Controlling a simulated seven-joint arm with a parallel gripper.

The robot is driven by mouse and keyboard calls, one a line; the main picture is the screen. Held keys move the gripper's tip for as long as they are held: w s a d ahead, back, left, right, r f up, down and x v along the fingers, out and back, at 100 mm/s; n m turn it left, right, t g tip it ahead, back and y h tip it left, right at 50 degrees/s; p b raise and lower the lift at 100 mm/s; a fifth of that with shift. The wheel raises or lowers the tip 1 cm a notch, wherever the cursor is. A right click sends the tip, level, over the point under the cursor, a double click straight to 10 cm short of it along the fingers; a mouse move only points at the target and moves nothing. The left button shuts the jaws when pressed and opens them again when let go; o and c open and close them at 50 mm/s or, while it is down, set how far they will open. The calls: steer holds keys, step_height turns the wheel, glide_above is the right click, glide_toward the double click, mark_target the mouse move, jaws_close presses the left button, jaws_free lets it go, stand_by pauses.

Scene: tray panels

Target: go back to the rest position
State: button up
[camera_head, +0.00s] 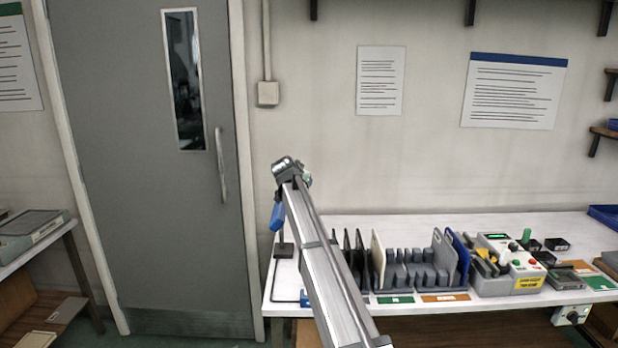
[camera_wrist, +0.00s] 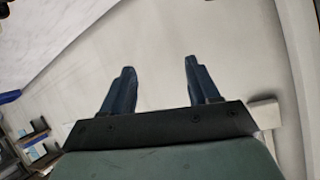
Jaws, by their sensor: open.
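My gripper (camera_wrist: 160,88) shows in the wrist view with its two dark blue fingers spread apart. It is open, and nothing is between the fingers. Behind them is only the pale wall. In the head view my arm reaches up past the left end of the white bench (camera_head: 480,222), and its end stands above the bench in front of the wall. The gripper's fingertips are not clear in the head view.
A rack (camera_head: 408,270) on the bench holds several upright panels. Right of it is a grey device (camera_head: 505,264) with buttons and a yellow label. Small dark boxes and a blue tray (camera_head: 604,215) lie farther right. A grey door (camera_head: 150,200) stands at left.

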steer(key=s+a+n+t+y, duration=0.1)
steer(key=s+a+n+y, duration=0.3)
steer(key=a, duration=1.1)
steer(key=s+a+f+n+y, duration=0.1)
steer(key=s+a+f+n, duration=0.4)
steer(key=s+a, duration=0.75)
steer(key=s+a+f+n+y, duration=0.25)
steer(key=s+a+f, duration=0.6)
steer(key=a, duration=0.75)
steer(key=s+d+f+g+h, duration=0.2)
steer(key=d+f+g+h, duration=0.2)
steer(key=d+f, duration=1.8)
steer(key=s+d+f+m+g+h, duration=0.1)
steer(key=s+d+f+g, duration=0.3)
steer(key=d+f, duration=0.6)
steer(key=s+d+f+m+g+h, duration=0.1)
steer(key=s+d+f+h, duration=0.1)
steer(key=s+d+f, duration=0.6)
steer(key=s+d+f+m+g, duration=0.2)
steer(key=s+d+f+g, duration=0.3)
steer(key=s+d+f, duration=1.05)
steer(key=s+d+m+g+y, duration=0.1)
steer(key=s+d+g, duration=0.2)
steer(key=s, duration=1)
steer(key=s+d+f+m+g+y, duration=0.1)
steer(key=s+d, duration=0.4)
steer(key=s, duration=0.7)
steer(key=shift+s+f+g, duration=0.15)
steer(key=shift+s+g, duration=0.2)
steer(key=shift+g, duration=0.55)
